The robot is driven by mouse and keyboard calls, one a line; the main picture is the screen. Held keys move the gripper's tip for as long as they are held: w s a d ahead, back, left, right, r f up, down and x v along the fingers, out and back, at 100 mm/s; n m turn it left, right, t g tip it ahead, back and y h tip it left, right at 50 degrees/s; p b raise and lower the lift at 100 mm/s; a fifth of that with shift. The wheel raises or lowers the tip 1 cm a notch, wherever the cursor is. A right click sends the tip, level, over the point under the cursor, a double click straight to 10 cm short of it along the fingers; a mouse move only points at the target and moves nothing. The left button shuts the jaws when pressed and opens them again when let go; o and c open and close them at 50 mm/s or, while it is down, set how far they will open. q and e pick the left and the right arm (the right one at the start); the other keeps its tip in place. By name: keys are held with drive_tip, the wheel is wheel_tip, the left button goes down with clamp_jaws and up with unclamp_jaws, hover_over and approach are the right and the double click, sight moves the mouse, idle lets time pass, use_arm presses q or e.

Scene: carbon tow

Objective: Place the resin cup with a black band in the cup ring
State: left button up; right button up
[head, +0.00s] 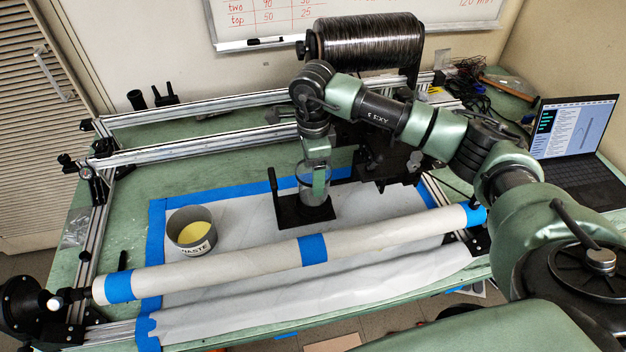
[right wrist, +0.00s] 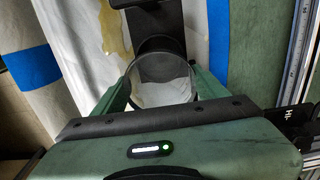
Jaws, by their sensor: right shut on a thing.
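The clear resin cup (head: 308,190) stands upright above a black base plate (head: 290,212) with an upright post at its left. A dark rim shows at the cup's top in the head view. My right gripper (head: 317,178) comes down from above and is shut on the cup. In the right wrist view the cup (right wrist: 165,88) sits between the two green fingers of my gripper (right wrist: 163,88), with a dark ring shape (right wrist: 160,45) around its far end. I cannot tell whether that is the cup's band or the cup ring, nor whether the cup is seated.
A grey waste pot (head: 190,240) with yellowish contents stands left of the plate. A white roller (head: 240,262) with blue tape crosses in front. A black-wound spool (head: 370,45) is behind, and a laptop (head: 575,140) at right.

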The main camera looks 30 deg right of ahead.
drive_tip(key=shift+f, duration=0.4)
wheel_tip(320, 180, down, 3)
drive_tip(key=shift+f+p, duration=0.2)
drive_tip(key=shift+p, duration=0.35)
use_arm(q)
drive_tip(key=shift+s+a+r, duration=0.1)
drive_tip(key=shift+s+r, duration=0.4)
drive_tip(key=shift+s, duration=0.05)
use_arm(e)
drive_tip(key=shift+f, duration=0.1)
use_arm(q)
drive_tip(key=shift+f, duration=0.1)
use_arm(e)
drive_tip(key=shift+f, duration=0.1)
drive_tip(key=o, duration=1.5)
drive_tip(key=shift+c, duration=0.2)
